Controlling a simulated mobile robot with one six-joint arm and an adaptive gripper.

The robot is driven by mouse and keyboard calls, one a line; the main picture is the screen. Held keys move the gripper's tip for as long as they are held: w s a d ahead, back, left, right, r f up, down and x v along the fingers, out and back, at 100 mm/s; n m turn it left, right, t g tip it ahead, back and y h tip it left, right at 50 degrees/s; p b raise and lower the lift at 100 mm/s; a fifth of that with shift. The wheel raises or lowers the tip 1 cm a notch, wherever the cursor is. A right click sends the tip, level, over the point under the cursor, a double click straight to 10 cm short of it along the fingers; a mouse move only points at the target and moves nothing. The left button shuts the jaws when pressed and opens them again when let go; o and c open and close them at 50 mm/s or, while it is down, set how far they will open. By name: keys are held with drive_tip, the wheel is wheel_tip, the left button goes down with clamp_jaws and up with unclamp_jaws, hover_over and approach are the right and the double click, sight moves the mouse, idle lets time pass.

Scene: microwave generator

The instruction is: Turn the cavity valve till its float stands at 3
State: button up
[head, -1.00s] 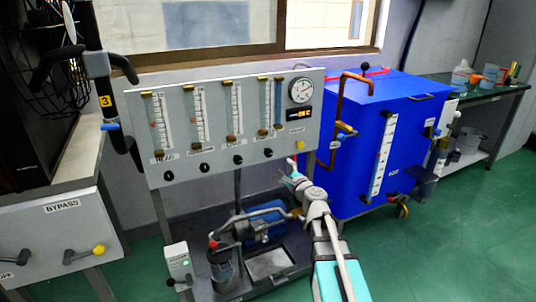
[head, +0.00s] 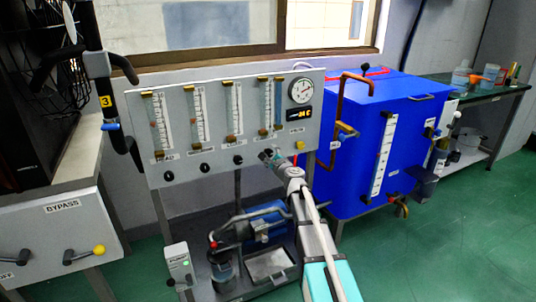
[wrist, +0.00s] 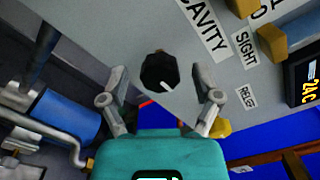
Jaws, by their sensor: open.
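The cavity valve's black knob (wrist: 160,72) shows in the wrist view below the CAVITY label (wrist: 203,27) on the grey panel. Its white pointer mark faces the lower edge of the picture. My gripper (wrist: 161,84) is open, with one finger on each side of the knob and visible gaps to it. In the head view my gripper (head: 268,155) is at the panel's lower right and hides this knob. The cavity tube (head: 265,102) stands above it, fourth from the left. Its float is too small to read against the scale.
Three other black knobs, one of them (head: 238,160) nearest, lie left along the panel (head: 215,165). A yellow button (head: 299,146) is close on the right, below the display (head: 299,113). The blue tank (head: 350,120) and a copper pipe (head: 340,100) stand farther right.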

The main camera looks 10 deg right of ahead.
drive_tip(key=shift+w+a, duration=0.15)
drive_tip(key=shift+w, duration=0.4)
clamp_jaws()
drive_tip(key=shift+n, duration=0.4)
drive_tip(key=n, duration=0.3)
drive_tip(key=shift+n, duration=2.2)
